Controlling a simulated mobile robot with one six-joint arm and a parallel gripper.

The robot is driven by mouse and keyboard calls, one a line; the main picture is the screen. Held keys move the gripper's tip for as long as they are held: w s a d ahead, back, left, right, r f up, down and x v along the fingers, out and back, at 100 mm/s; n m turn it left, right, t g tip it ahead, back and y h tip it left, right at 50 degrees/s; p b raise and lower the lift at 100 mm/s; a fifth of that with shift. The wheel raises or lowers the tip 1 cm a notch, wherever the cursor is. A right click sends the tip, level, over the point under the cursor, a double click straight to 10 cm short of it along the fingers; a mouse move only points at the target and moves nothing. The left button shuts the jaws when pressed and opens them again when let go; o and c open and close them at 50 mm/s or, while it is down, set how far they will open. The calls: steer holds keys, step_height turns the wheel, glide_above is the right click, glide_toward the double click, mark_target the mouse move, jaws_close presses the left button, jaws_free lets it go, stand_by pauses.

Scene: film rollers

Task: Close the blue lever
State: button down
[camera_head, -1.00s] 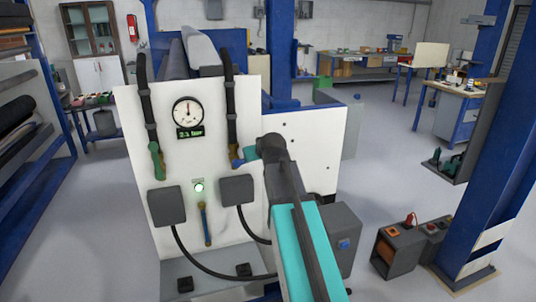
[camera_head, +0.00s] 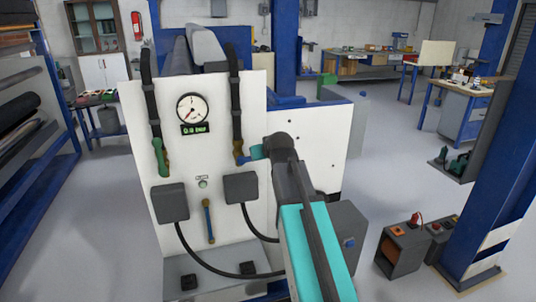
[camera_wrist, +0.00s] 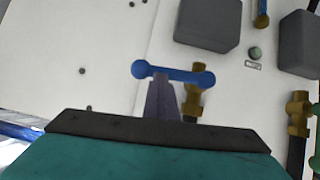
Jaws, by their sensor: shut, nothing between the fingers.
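The blue lever (camera_wrist: 175,73) lies crosswise over a brass valve (camera_wrist: 195,92) in the wrist view. In the head view the blue lever (camera_head: 243,160) is small, at the lower end of the right black hose. My gripper (camera_wrist: 162,98) is shut and empty, with its narrow fingers at the lever's edge, left of the brass valve. Whether they touch the lever cannot be told. In the head view my gripper (camera_head: 258,152) is just right of the lever, its fingers mostly hidden.
A white panel (camera_head: 230,105) carries a round gauge (camera_head: 192,108), a display reading about 0.0 bar (camera_head: 195,129) and a green lever (camera_head: 161,158) on the left hose (camera_head: 150,95). Two grey boxes (camera_head: 170,203) with cables sit below. A blue post (camera_head: 485,150) stands right.

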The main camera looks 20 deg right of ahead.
steer(key=shift+r, duration=0.15)
steer(key=w+r+v, duration=0.1)
steer(key=r+v, duration=0.1)
steer(key=v, duration=1)
steer(key=shift+r+b, duration=0.15)
steer(key=shift+b, duration=0.2)
steer(key=shift+s, duration=0.1)
steer(key=shift+d, duration=0.1)
stand_by(0.4)
